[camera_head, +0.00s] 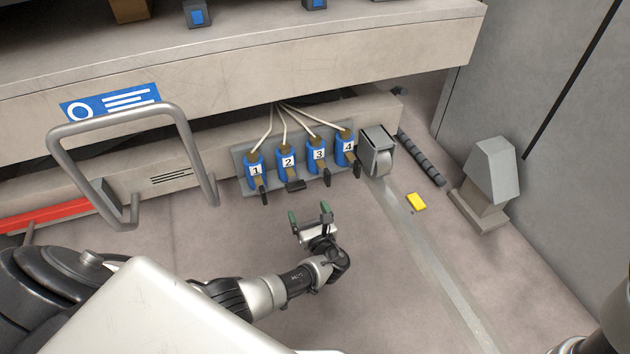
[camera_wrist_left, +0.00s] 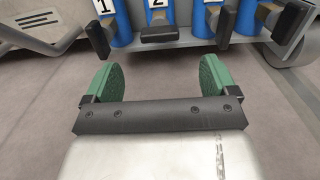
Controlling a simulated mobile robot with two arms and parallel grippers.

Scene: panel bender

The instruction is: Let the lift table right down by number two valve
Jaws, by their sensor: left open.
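The number two valve (camera_head: 287,163) is a blue cylinder in a row of several numbered valves under the beige lift table (camera_head: 250,66). Its dark lever (camera_head: 296,185) lies crosswise, while the levers of valves one (camera_head: 265,197), three (camera_head: 327,177) and four (camera_head: 357,169) point outward. The number two valve also shows in the left wrist view (camera_wrist_left: 158,12), with its crosswise lever (camera_wrist_left: 160,33). My left gripper (camera_head: 309,211) is open and empty, in front of the valves and apart from them. In the left wrist view its green fingertips (camera_wrist_left: 157,74) stand below valve two's lever. My right gripper is out of view.
A bent grey tube handle (camera_head: 125,117) sticks out left of the valves. A caster wheel (camera_head: 384,162) stands just right of valve four. A yellow block (camera_head: 416,201) and a grey pedestal (camera_head: 488,180) are farther right. The floor before the valves is clear.

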